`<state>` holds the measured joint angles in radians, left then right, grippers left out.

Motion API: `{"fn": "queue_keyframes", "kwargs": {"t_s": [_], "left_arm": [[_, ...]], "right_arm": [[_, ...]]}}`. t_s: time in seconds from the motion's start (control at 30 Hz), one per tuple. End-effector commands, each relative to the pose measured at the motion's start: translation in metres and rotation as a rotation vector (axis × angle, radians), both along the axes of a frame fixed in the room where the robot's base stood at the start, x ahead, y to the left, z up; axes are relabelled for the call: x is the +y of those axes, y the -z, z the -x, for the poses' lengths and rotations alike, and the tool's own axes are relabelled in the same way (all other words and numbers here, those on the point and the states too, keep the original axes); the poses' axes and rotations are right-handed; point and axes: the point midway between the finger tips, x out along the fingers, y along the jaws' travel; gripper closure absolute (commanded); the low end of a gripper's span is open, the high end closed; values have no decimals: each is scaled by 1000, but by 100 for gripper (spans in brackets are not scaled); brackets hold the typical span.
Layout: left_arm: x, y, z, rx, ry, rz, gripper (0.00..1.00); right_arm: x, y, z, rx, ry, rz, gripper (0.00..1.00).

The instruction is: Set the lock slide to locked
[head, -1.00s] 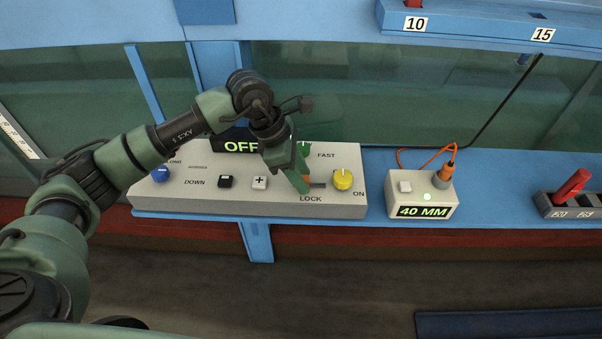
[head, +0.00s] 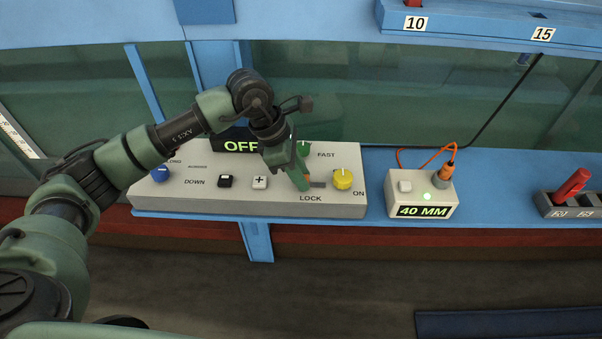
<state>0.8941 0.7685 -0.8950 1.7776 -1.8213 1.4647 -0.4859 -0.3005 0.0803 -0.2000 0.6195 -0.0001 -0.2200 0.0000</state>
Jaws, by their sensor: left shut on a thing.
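The lock slide's dark slot (head: 319,185) shows on the sloped control panel (head: 225,205), just above the printed word LOCK. My left gripper (head: 306,187) reaches down onto the panel at the left part of this slot. It is shut on the lock slide, whose orange knob (head: 308,178) shows only as a small bit beside the fingers. The fingers hide most of the slide. My right gripper is not in view.
A yellow knob (head: 343,179) stands close right of the slot, and a green knob (head: 303,149) is behind the gripper. White plus (head: 260,182) and black (head: 225,181) buttons lie left. A 40 MM box (head: 421,195) stands to the right.

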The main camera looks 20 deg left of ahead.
Motion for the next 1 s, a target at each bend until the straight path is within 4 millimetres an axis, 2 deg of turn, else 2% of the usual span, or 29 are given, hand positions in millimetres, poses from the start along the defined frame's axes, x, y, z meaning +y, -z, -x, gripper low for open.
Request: {"fn": "queue_keyframes", "kwargs": {"t_s": [0.6, 0.8, 1.0], "left_arm": [[-1, -2, -2, -6, -1, 3, 100], [-21, 1, -8, -9, 1, 6, 100], [-24, -3, -9, -8, -1, 6, 100]], "right_arm": [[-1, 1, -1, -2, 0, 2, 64], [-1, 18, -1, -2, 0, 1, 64], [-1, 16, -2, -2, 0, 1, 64]]}}
